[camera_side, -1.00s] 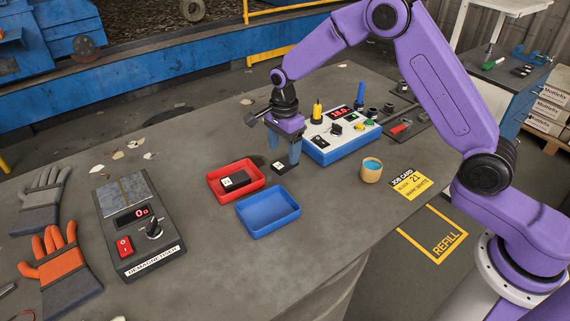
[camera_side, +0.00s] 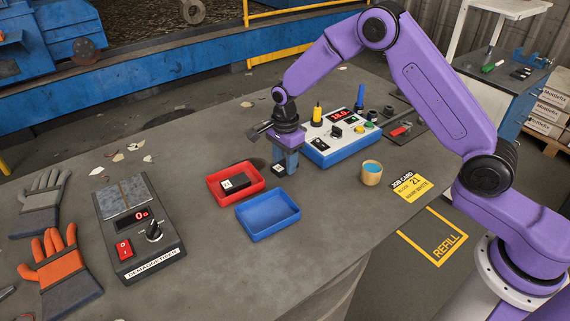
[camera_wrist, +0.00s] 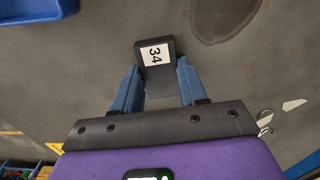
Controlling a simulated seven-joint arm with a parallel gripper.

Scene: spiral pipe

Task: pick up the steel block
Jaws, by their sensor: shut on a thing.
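A dark steel block (camera_wrist: 155,51) with a white label reading 34 sits between the fingertips of my gripper (camera_wrist: 157,72) in the wrist view. In the side view my gripper (camera_side: 285,168) points down at the table beside the red tray, its blue fingers close together. It is shut on the block, of which only a small part with the pale label (camera_side: 279,169) shows at the fingertips. The block appears at table height; I cannot tell whether it touches the surface. A second dark block (camera_side: 236,183) with a white label lies in the red tray (camera_side: 214,195).
A blue tray (camera_side: 250,232) lies in front of the red one. A blue-white control box (camera_side: 340,139) and a small cup (camera_side: 371,173) stand to the right. A demagnetiser (camera_side: 139,232) and gloves (camera_side: 60,262) are at the left.

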